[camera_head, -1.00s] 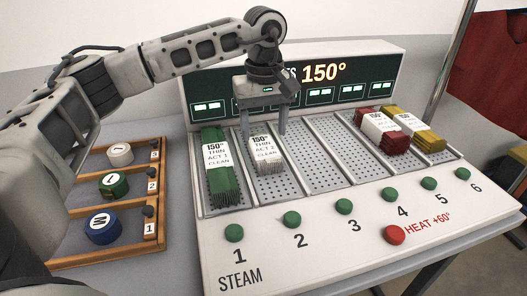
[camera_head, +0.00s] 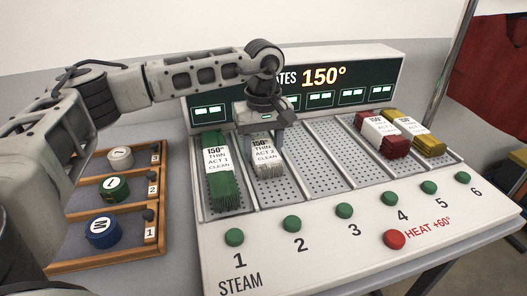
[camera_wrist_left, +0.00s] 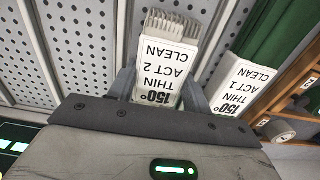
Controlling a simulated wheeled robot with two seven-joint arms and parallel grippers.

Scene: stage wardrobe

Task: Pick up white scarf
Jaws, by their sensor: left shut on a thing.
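The white scarf (camera_head: 267,168) is a small folded bundle with a paper band reading "150° THIN ACT 2 CLEAN". It is at slot 2 of the perforated steam plate, and whether it touches the plate is hard to tell. My left gripper (camera_head: 264,140) comes down from above and is shut on it. In the left wrist view the scarf (camera_wrist_left: 166,68) sits between the two fingers, its fringed end pointing away. My right gripper is not in view.
A green scarf (camera_head: 223,187) lies close by in slot 1. A red scarf (camera_head: 392,145) and a yellow scarf (camera_head: 428,147) lie in slots further right. Slots 3 and 4 are bare. A wooden rack (camera_head: 107,264) holding round tokens stands at left. Green buttons and a red HEAT button (camera_head: 394,239) line the front.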

